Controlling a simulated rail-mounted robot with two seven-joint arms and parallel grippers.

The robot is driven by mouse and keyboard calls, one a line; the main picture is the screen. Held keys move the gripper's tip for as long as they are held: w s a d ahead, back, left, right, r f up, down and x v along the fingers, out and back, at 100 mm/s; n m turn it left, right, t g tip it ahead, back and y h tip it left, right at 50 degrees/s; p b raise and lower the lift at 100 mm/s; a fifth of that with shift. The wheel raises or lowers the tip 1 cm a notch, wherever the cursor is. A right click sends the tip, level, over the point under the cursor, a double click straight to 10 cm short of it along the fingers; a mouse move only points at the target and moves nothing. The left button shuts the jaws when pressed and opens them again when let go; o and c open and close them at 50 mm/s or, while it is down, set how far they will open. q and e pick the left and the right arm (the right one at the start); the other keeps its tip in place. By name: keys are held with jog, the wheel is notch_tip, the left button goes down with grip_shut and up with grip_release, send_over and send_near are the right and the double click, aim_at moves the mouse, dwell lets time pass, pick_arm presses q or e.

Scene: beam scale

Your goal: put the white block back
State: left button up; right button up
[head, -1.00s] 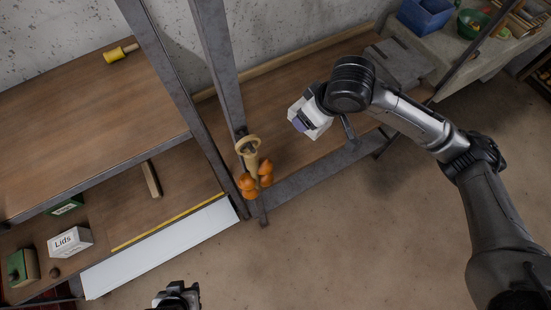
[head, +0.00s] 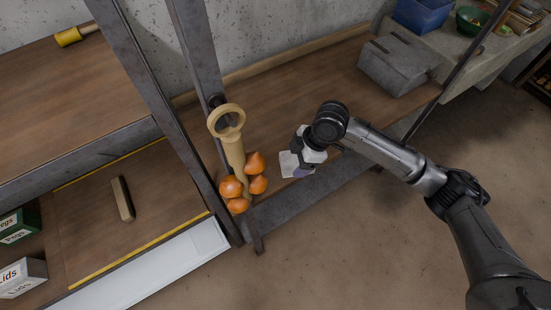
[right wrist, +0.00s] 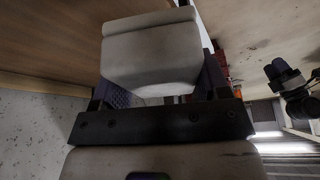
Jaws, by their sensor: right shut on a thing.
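The white block (head: 288,164) is in my right gripper (head: 300,167), over the front part of the wooden shelf on the right side of the frame. In the right wrist view, the pale block (right wrist: 150,55) fills the space between the dark fingers (right wrist: 160,90). In the head view the wrist covers much of the block, and I cannot tell whether it touches the shelf. My left gripper is not in the head view.
A wooden ring-topped piece (head: 232,150) with several orange bulbs (head: 230,187) is at the metal upright, left of the gripper. A grey metal box (head: 398,68) stands at the shelf's back right. Bare shelf (head: 290,95) lies between. A Lids box (head: 22,278) is lower left.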

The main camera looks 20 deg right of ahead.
send_over(271, 161)
jog(key=d, duration=0.1)
jog(key=f, duration=0.5)
jog(key=shift+s+d+f+b, duration=0.1)
jog(key=shift+d+f+b, duration=0.1)
jog(key=shift+f+b, duration=0.2)
jog(key=shift+f, duration=2.05)
jog(key=shift+f, duration=0.1)
jog(key=o, duration=0.9)
jog(key=v, duration=1.2)
jog(key=shift+p, duration=0.3)
